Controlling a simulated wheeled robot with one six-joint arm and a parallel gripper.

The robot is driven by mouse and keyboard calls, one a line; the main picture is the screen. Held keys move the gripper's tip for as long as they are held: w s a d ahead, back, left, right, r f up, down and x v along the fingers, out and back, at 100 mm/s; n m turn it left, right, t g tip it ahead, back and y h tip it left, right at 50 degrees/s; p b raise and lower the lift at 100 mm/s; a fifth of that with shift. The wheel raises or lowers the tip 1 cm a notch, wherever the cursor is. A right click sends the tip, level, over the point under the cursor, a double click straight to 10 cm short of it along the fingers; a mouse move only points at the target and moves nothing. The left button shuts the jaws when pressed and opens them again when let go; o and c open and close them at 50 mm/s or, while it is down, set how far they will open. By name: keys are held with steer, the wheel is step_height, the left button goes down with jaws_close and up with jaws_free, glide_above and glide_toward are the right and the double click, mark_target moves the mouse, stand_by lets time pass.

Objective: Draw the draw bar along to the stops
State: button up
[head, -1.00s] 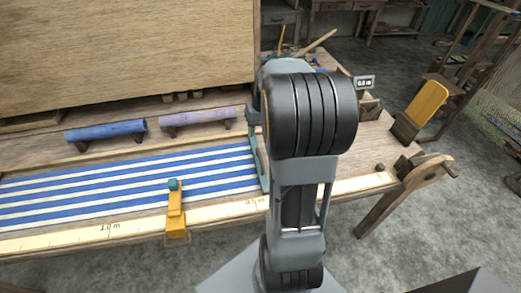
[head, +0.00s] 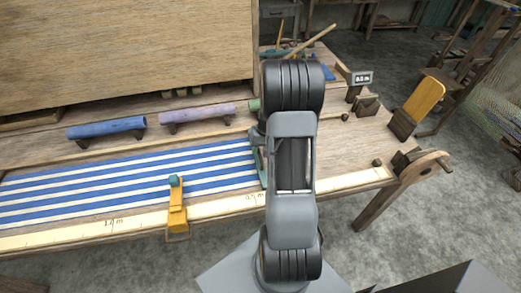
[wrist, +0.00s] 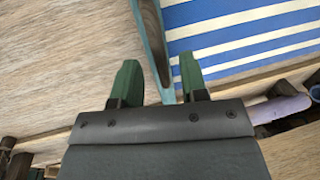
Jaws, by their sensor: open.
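The draw bar (head: 259,163) is a narrow teal and wood bar across the right end of the blue-and-white striped cloth (head: 130,178). My arm hides part of it in the head view. In the wrist view the draw bar (wrist: 153,45) runs down between the two green fingers of my gripper (wrist: 160,82), which is open. The fingers stand apart on either side of it, and I cannot tell whether either touches. Two small dark knobs, seemingly the stops, sit farther right on the table, one near the front (head: 377,162) and one farther back (head: 345,117).
A pale ruler strip (head: 340,185) runs along the front edge, with a yellow slider (head: 177,215) on it. Blue (head: 106,129) and lilac (head: 197,113) rolls lie behind the cloth. A small display (head: 362,79) stands at back right. The tabletop right of my arm is mostly clear.

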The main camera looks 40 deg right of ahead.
steer(key=shift+a+f, duration=0.1)
steer(key=shift+f, duration=0.5)
jaws_close()
